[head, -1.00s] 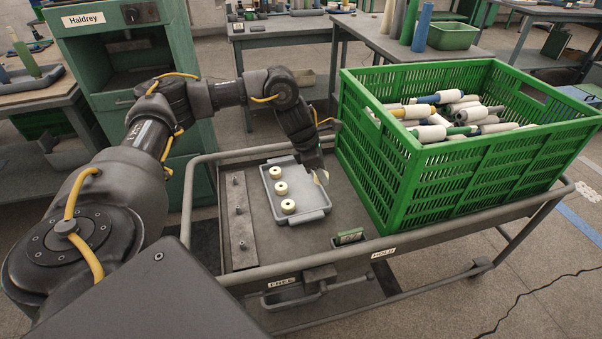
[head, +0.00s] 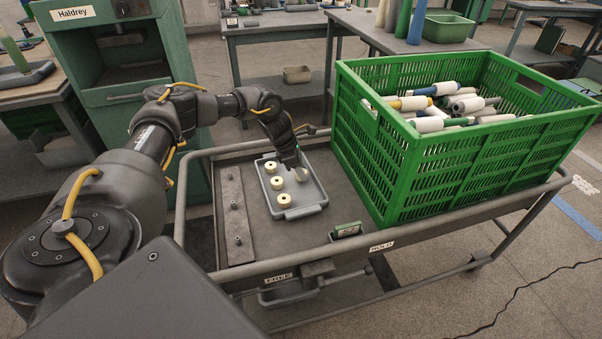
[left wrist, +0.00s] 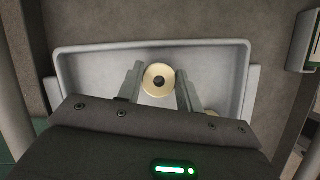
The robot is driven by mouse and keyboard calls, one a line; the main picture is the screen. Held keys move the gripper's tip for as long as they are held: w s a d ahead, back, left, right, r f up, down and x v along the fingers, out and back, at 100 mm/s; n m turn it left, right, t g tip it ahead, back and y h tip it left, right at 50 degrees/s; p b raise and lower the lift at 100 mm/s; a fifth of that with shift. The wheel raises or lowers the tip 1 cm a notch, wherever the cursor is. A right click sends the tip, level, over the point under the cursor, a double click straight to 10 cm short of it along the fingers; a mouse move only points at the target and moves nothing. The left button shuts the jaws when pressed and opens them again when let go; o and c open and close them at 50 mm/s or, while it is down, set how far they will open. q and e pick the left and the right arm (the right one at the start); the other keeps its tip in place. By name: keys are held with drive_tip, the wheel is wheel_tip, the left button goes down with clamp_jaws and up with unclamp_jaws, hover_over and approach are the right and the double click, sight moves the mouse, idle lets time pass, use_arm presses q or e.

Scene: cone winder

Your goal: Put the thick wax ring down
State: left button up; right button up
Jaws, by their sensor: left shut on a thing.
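My left gripper (head: 300,168) points down over the right part of the grey tray (head: 314,208) on the cart. It is shut on the thick wax ring (head: 303,175), a pale cream disc. In the left wrist view the ring (left wrist: 158,79) sits between the two fingers, its dark centre hole facing the camera, with the tray (left wrist: 85,65) behind it. I cannot tell whether the ring touches the tray floor. Three other cream rings, at the back (head: 271,167), middle (head: 277,182) and front (head: 284,200), lie in a row along the tray's left side. My right gripper is not in view.
A large green crate (head: 440,180) of yarn cones stands on the cart to the right of the tray. A metal strip with pegs (head: 235,220) lies to the left. A small display box (head: 347,230) sits at the cart's front edge, near the HOLD label.

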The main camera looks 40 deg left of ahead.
use_arm(q)
drive_tip(key=shift+f, duration=0.65)
drive_tip(key=o, duration=1)
drive_tip(key=shift+o, duration=0.2)
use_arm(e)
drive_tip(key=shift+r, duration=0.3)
use_arm(q)
drive_tip(key=shift+a+r, duration=0.1)
drive_tip(key=shift+r, duration=0.25)
drive_tip(key=p+v, duration=0.1)
drive_tip(key=v, duration=1)
drive_tip(key=shift+r+p, duration=0.2)
drive_tip(key=shift+p, duration=0.15)
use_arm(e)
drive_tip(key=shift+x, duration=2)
use_arm(q)
drive_tip(key=shift+s, duration=0.1)
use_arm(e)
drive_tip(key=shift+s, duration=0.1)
